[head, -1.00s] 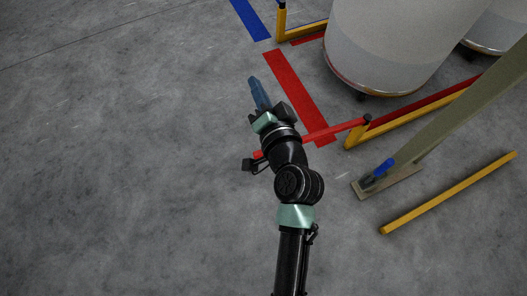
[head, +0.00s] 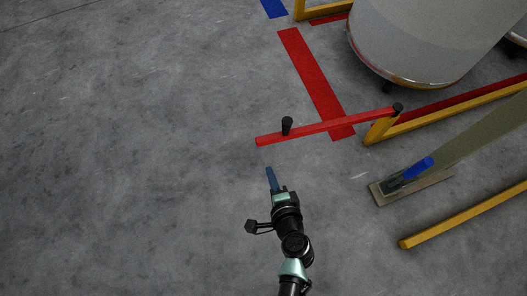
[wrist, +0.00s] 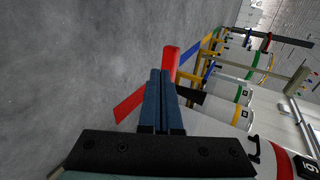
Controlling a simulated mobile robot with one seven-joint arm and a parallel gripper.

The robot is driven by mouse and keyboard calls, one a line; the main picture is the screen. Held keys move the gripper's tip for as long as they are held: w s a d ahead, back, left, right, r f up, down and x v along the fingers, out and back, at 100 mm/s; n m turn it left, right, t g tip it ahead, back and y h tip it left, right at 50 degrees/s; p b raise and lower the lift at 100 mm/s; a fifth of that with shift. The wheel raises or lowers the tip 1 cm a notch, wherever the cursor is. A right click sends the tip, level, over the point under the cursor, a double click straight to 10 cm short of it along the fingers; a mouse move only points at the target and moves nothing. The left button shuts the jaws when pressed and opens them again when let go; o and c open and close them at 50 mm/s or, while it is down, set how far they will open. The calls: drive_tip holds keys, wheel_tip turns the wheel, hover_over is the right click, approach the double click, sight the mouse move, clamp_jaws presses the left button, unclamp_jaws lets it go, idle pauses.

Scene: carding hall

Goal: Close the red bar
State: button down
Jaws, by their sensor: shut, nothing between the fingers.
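The red bar (head: 300,132) runs across the middle of the head view. It pivots at a dark-topped yellow post on its right, and its left end stands free over bare floor. A black knob (head: 287,126) stands up near that free end. My gripper (head: 269,172) is shut and empty, on the near side of the bar close to its free end, apart from it in the head view. In the wrist view the shut blue fingers (wrist: 160,90) point at the red bar (wrist: 171,62), whose end shows just beyond the fingertips.
A red floor stripe (head: 312,75) passes beneath the bar. Yellow rails (head: 450,115) and a large pale can (head: 410,40) stand at right. A slanted olive post (head: 470,130) with a blue part on its foot is near right. The floor at left is clear.

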drive_tip(key=b, duration=0.2)
approach(261, 145)
drive_tip(key=x, duration=0.5)
drive_tip(key=shift+f, duration=0.25)
drive_tip(key=shift+w+a, duration=0.15)
drive_tip(key=shift+w, duration=0.4)
